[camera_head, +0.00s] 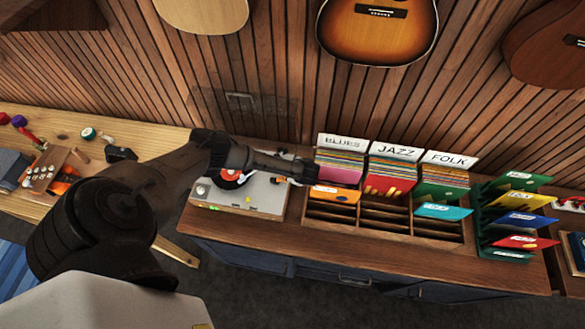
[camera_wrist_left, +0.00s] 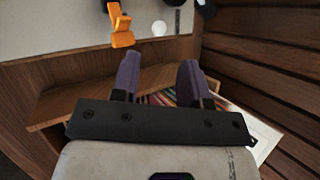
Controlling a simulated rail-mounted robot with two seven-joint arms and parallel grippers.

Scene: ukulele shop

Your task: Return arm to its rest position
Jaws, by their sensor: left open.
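My left arm reaches in from the left in the head view, across the grey record player (camera_head: 262,195). My left gripper (camera_head: 302,172) is at the right side of the player, beside the Blues records (camera_head: 340,165). In the left wrist view the two dark fingers of my left gripper (camera_wrist_left: 157,78) stand apart with nothing seen held between them. Below them are record edges and a wooden divider. An orange part (camera_wrist_left: 122,32) on the grey player shows beyond the fingers. My arm hides part of the player and its red-labelled record (camera_head: 230,178). My right gripper is not in view.
Jazz (camera_head: 392,168) and Folk (camera_head: 444,175) records stand right of Blues in the wooden crate (camera_head: 385,222). A tiered rack (camera_head: 515,215) of coloured sleeves stands further right. Guitars (camera_head: 376,30) hang on the slatted wall. A light workbench (camera_head: 90,120) with small tools is at left.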

